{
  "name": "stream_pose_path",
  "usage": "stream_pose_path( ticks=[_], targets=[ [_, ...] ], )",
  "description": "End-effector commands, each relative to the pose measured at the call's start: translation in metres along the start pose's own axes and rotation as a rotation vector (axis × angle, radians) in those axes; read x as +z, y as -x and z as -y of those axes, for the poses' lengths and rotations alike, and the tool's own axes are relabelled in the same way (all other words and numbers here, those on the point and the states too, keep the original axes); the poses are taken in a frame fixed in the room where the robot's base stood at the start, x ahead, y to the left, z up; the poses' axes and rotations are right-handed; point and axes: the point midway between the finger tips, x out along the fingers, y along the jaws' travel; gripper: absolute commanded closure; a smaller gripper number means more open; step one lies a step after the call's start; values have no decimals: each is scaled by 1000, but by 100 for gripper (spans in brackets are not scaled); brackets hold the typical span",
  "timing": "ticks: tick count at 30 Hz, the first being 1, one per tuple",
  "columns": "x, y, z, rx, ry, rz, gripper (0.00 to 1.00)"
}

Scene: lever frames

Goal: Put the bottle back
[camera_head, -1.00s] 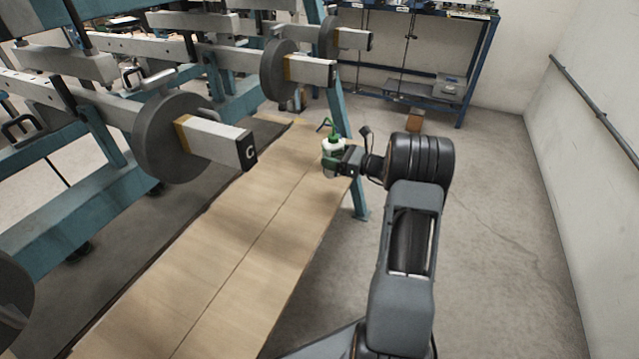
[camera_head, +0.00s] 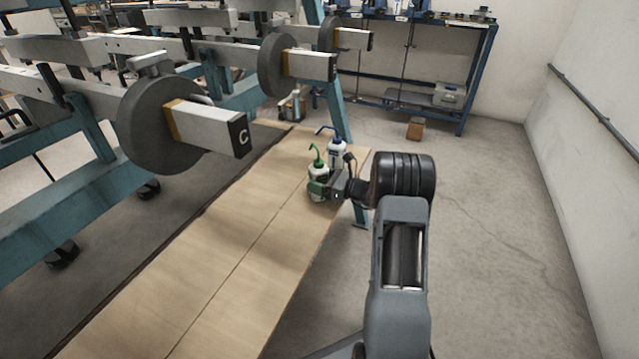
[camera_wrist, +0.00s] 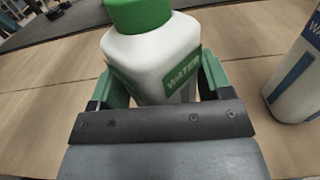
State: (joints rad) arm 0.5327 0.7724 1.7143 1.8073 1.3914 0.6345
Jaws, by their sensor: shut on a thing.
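A white bottle with a green cap, green spout and green label (camera_head: 318,171) is between the fingers of my gripper (camera_head: 322,187). In the wrist view the green-capped bottle (camera_wrist: 152,55) stands upright between the green fingers of my gripper (camera_wrist: 155,85), and its label reads "WATER". The fingers are shut on its body. Its base is hidden behind the gripper, so I cannot tell whether it touches the board.
A second white bottle with a blue spout and blue label (camera_head: 337,150) stands just behind; it is at the right in the wrist view (camera_wrist: 296,80). The wooden board (camera_head: 235,250) is clear in front. Grey-wheeled beams (camera_head: 160,125) border the left. A teal post (camera_head: 337,105) rises behind.

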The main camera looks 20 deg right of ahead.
Motion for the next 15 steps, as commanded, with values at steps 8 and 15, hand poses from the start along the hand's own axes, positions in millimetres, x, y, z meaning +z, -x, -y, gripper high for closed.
stream_pose_path(
  ticks=[8, 15],
  targets=[
    [-1, 0, 0, 0, 1, 1, 41],
    [-2, 0, 0, 0, 1, 0, 9]
  ],
)
